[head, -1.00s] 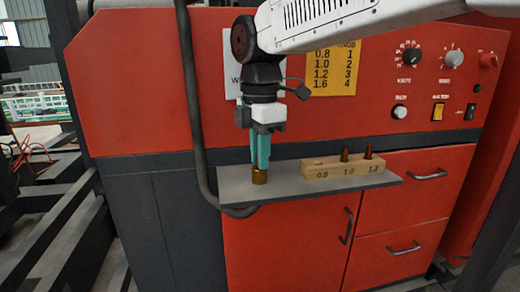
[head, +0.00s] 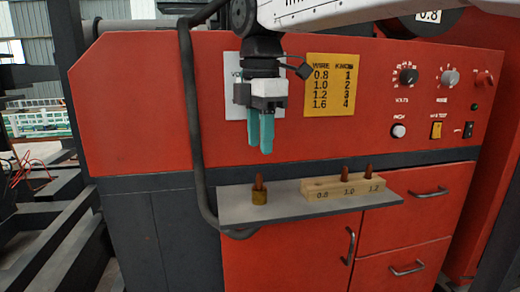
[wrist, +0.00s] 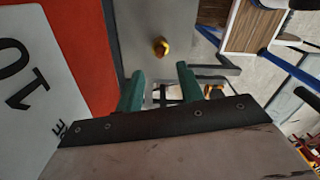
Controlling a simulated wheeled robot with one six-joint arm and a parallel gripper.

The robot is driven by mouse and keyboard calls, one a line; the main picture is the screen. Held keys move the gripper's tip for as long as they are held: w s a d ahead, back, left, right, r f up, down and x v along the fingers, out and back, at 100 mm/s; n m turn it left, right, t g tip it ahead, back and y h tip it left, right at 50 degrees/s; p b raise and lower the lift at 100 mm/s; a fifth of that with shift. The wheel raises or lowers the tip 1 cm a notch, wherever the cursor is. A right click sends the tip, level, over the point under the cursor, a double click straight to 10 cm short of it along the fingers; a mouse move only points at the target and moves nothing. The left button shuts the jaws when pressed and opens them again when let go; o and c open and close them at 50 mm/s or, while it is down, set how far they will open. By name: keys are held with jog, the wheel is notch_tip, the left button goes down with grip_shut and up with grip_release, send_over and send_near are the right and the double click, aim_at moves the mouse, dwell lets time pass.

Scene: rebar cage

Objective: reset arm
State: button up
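My gripper (head: 260,150) hangs pointing down in front of the red machine, above the left part of the grey shelf (head: 290,208). Its two teal fingers are apart with nothing between them, as the wrist view (wrist: 161,80) also shows. Below it, a brass holder (head: 259,198) with a copper tip (head: 259,181) stands upright on the shelf, clear of the fingers. The brass holder also shows in the wrist view (wrist: 160,48).
A wooden block (head: 325,190) marked 0.8, 1.0 and 1.2 sits on the shelf's right, with copper tips at 1.0 and 1.2. A dark cable (head: 196,130) runs down left of my gripper. A yellow chart (head: 332,85) and control knobs (head: 408,76) are on the panel.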

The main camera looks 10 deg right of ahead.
dwell(0.3)
jog(key=shift+w+m, duration=0.1)
jog(key=shift+m, duration=0.4)
jog(key=f+m, duration=0.2)
jog(key=s+f+m, duration=0.1)
jog(key=m, duration=0.1)
jog(key=shift+d+f, duration=0.3)
jog(key=s+d+f+m, duration=0.1)
jog(key=s+f+m, duration=0.1)
jog(key=shift+s+d+m, duration=0.1)
jog(key=shift+d+m, duration=0.2)
jog(key=shift+d, duration=0.1)
jog(key=s+d+f+m, duration=0.6)
jog(key=s, duration=0.3)
jog(key=s+d+f+m+t, duration=0.1)
jog(key=s+d+f+m, duration=0.5)
jog(key=s, duration=0.4)
jog(key=shift+d+f+m, duration=0.15)
jog(key=shift+d+m, duration=0.55)
